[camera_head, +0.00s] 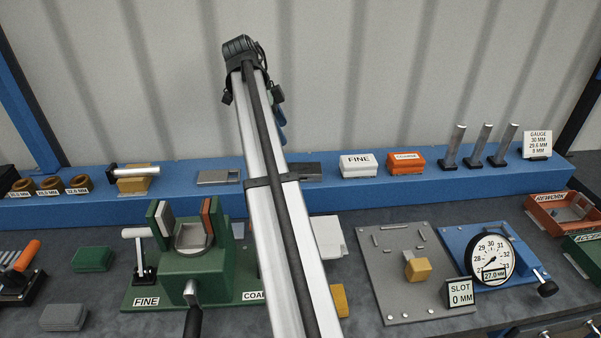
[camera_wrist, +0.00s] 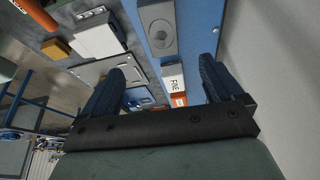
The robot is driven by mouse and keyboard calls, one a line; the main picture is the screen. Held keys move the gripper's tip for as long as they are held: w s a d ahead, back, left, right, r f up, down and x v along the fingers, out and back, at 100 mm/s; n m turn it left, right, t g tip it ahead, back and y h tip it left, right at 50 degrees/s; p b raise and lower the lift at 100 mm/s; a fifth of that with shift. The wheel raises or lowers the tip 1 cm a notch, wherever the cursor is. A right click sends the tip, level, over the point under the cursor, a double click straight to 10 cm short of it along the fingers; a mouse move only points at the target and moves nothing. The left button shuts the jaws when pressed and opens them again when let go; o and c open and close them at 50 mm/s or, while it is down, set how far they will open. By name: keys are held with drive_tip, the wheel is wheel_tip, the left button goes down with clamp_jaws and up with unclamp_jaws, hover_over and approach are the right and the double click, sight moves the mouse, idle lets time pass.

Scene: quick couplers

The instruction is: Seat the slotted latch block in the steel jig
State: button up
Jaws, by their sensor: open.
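A grey steel plate with upright pins (camera_head: 385,295) lies right of centre in the head view; I take it as the steel jig. It also shows in the wrist view (camera_wrist: 88,73). No slot can be made out on any block, so I cannot tell which is the latch block. My gripper (camera_wrist: 162,68) is open and empty in the wrist view, its two blue fingers wide apart above the blue shelf.
A green fixture (camera_head: 215,290) stands left of my arm. A pale block (camera_head: 328,236) and a brass block (camera_head: 340,301) are partly behind the arm. The blue shelf (camera_head: 340,199) carries the FINE box (camera_head: 357,165), an orange box (camera_head: 407,162) and posts. A dial gauge (camera_head: 492,258) stands right.

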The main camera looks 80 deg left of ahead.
hover_over(300, 168)
drive_tip(key=s, duration=0.3)
drive_tip(key=f, duration=0.7)
drive_tip(key=shift+w+d+f, duration=0.1)
drive_tip(key=shift+w+f, duration=0.05)
drive_tip(key=shift+w, duration=0.1)
drive_tip(key=shift+x, duration=2.85)
drive_tip(key=shift+s+f, duration=0.1)
drive_tip(key=shift+c, duration=0.4)
clamp_jaws()
drive_tip(key=shift+a, duration=0.25)
